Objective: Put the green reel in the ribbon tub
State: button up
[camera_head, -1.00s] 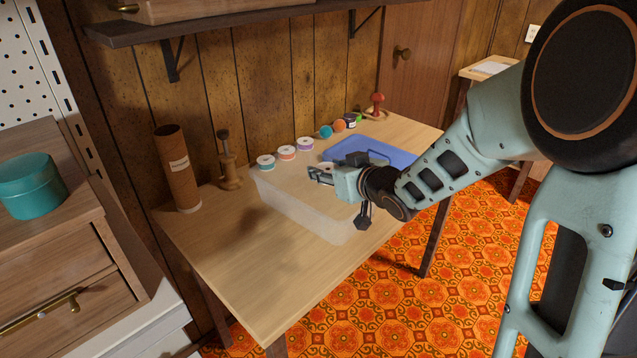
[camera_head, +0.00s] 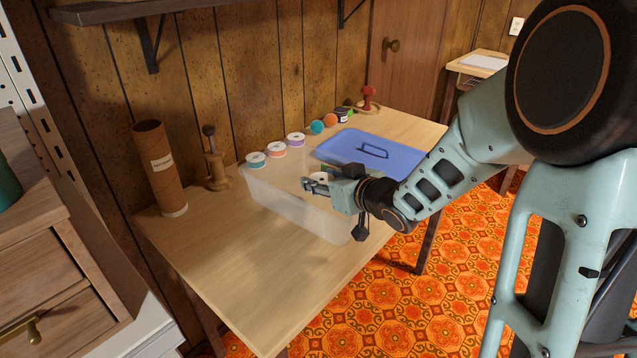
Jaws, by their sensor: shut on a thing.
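The ribbon tub (camera_head: 275,205) is a clear, open box on the table. My gripper (camera_head: 314,186) is over the right part of the tub, its fingers shut on a small white-faced reel (camera_head: 319,177). The fingers partly cover this reel, and I cannot make out its rim colour. Three more reels stand in a row behind the tub: a teal-green one (camera_head: 256,160), an orange one (camera_head: 275,150) and a purple one (camera_head: 295,140). What lies inside the tub is hard to see through its cloudy wall.
A blue lid with a handle (camera_head: 345,146) lies right of the reels. A cardboard tube (camera_head: 160,172) and a wooden stand (camera_head: 216,170) are at the left. Small balls (camera_head: 330,120) and a red knobbed item (camera_head: 368,98) are at the back. The table's front left is clear.

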jog(key=shift+f+b, duration=0.45)
jog(key=shift+f, duration=0.15)
jog(key=o, duration=0.9)
jog(key=shift+c, duration=0.2)
jog(key=shift+r, duration=0.1)
jog(key=shift+r+p, duration=0.45)
jog(key=shift+r, duration=0.05)
jog(key=p+v, duration=0.4)
jog(key=v, duration=0.8)
jog(key=shift+d, duration=0.15)
